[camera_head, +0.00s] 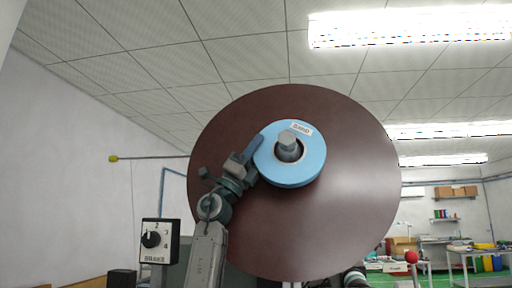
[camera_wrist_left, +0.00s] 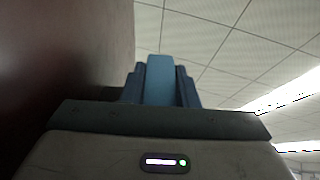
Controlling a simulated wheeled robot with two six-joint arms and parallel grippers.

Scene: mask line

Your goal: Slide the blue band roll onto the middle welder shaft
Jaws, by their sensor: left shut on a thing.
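The blue band roll (camera_head: 312,165), with a white label on its face, is in front of a large brown disc (camera_head: 350,215) in the head view. The grey end of the welder shaft (camera_head: 288,142) shows in the roll's hole and sticks out past its face, so the roll is around the shaft. I cannot tell how far along it sits. My left gripper (camera_head: 245,160) is shut on the roll's left rim. In the left wrist view, a strip of the blue roll (camera_wrist_left: 159,82) shows between the dark fingers. My right gripper is not in view.
A control box with a dial (camera_head: 155,241) stands at lower left. A thin rod with a yellow end (camera_head: 114,159) reaches in from the left behind the disc. A red ball (camera_head: 411,257) is at lower right, with workbenches farther back.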

